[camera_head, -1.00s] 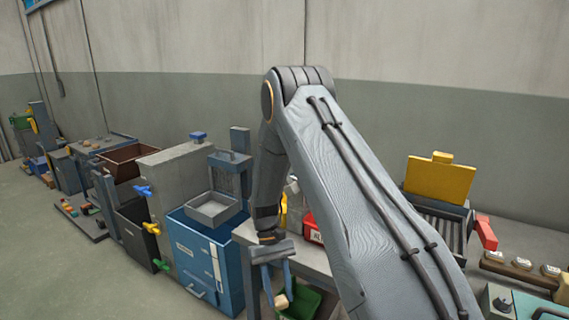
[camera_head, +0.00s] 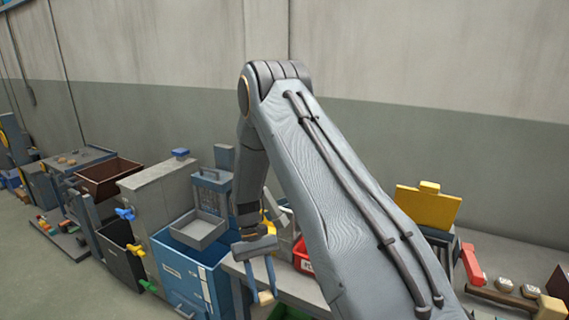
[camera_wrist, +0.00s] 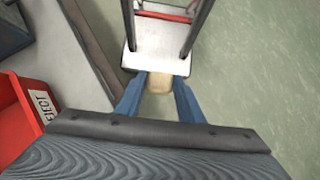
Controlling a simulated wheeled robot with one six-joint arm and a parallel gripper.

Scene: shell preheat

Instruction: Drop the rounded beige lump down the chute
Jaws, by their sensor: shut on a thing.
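My gripper (camera_head: 263,279) hangs low in front of the grey table. Its blue fingers are shut on the rounded beige lump (camera_head: 266,297). In the wrist view the lump (camera_wrist: 160,84) shows as a small beige block between the two fingers. Beyond it in that view is a pale plate (camera_wrist: 158,62) between two dark rails, with a red bar across. I cannot tell whether this is the chute. In the head view, a blue cabinet (camera_head: 183,268) with an open grey tray (camera_head: 198,229) on top stands left of my gripper.
A red labelled bin (camera_head: 303,256) stands on the table behind my arm; it also shows at the left of the wrist view (camera_wrist: 20,112). A yellow panel (camera_head: 425,206) stands at the right. Bare floor lies at the left front and beyond the fingers.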

